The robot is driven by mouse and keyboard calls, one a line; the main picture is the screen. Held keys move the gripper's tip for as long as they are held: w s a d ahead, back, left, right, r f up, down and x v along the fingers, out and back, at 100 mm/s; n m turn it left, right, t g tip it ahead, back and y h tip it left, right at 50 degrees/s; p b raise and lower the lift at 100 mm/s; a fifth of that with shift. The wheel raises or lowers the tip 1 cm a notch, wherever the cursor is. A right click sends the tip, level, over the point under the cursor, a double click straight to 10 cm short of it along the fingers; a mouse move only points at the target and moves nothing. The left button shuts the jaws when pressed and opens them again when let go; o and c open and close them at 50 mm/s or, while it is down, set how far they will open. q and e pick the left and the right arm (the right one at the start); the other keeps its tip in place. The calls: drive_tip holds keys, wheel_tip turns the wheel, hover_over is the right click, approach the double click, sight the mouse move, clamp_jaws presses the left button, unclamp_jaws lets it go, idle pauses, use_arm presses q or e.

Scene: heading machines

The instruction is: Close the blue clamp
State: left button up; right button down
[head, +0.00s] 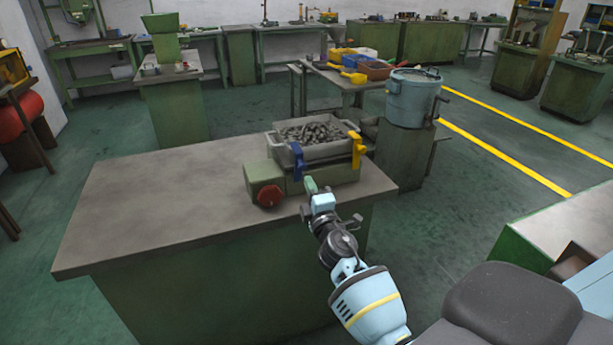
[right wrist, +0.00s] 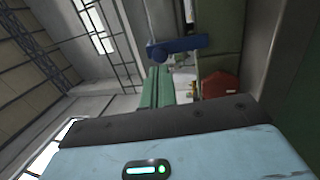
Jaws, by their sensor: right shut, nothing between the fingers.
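The blue clamp (head: 297,160) is on the front of a grey metal bin (head: 325,150), its long part pointing down. It also shows in the right wrist view (right wrist: 182,45), beyond the fingertips. My right gripper (head: 311,186) is just below and slightly right of the blue clamp in the head view, over the table's front edge. Its green fingers (right wrist: 158,88) are together with nothing between them. I see a gap between them and the clamp in the wrist view. My left gripper is not in view.
A yellow clamp (head: 357,150) is at the bin's right corner. A red knob (head: 269,195) sits on the green machine base left of my gripper. The bin holds dark metal parts (head: 312,132). The table top (head: 160,210) is clear to the left.

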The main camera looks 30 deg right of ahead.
sight(302, 162)
drive_tip(key=shift+x, duration=1.85)
drive_tip(key=shift+w+d+r, duration=0.15)
drive_tip(key=shift+w+r, duration=0.55)
drive_tip(key=shift+r, duration=0.05)
drive_tip(key=shift+s, duration=0.1)
